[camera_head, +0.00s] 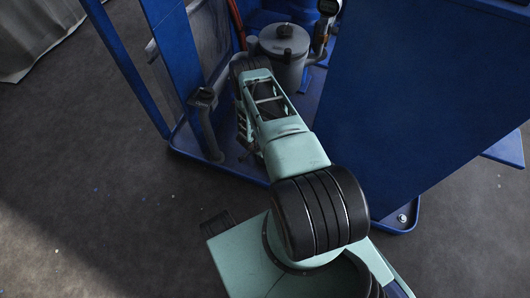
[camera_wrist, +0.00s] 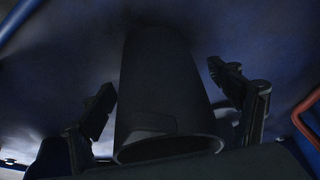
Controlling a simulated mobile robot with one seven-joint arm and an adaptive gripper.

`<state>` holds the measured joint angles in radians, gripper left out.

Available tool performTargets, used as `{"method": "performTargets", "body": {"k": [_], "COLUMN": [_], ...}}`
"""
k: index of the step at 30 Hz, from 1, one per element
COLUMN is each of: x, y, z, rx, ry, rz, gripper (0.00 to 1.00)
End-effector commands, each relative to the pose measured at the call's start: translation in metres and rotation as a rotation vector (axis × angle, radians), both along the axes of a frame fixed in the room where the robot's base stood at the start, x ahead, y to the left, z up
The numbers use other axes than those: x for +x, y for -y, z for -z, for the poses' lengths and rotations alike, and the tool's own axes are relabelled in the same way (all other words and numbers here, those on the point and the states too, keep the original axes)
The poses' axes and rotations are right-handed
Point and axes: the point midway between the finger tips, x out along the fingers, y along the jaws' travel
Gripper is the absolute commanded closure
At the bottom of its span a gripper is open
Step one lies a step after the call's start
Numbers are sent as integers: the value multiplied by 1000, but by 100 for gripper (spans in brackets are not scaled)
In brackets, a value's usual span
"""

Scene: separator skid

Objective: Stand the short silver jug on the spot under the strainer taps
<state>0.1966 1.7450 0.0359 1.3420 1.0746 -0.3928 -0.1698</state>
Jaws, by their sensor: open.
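In the wrist view, my gripper (camera_wrist: 163,84) is open, with one dark finger on each side of a dark cylinder (camera_wrist: 160,85). A gap shows between the cylinder and each finger. The cylinder has a round open rim at its near end and a small raised patch on its wall. It may be the short silver jug, but shade hides its colour. In the camera_head view, my arm reaches into the blue skid, and my gripper and the cylinder cannot be made out there. I cannot pick out the strainer taps or the spot under them.
A grey lidded vessel (camera_head: 284,45) stands beside my arm's far end, with a gauge (camera_head: 328,7) behind it. A dark pipe (camera_head: 204,122) and a blue post (camera_head: 122,62) stand left. A large blue panel (camera_head: 420,95) closes the right. A red bar (camera_wrist: 304,120) shows near the right finger.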

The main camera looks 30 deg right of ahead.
Motion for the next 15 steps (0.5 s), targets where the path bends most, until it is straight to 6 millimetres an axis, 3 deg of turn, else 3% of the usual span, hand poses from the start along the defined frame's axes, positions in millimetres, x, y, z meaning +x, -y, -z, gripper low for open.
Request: {"method": "performTargets", "body": {"k": [5,15], "x": [0,0], "y": [0,0], "z": [0,-1], "rx": [0,0], "ry": [0,0], "rz": [0,0], "gripper": [17,53]}}
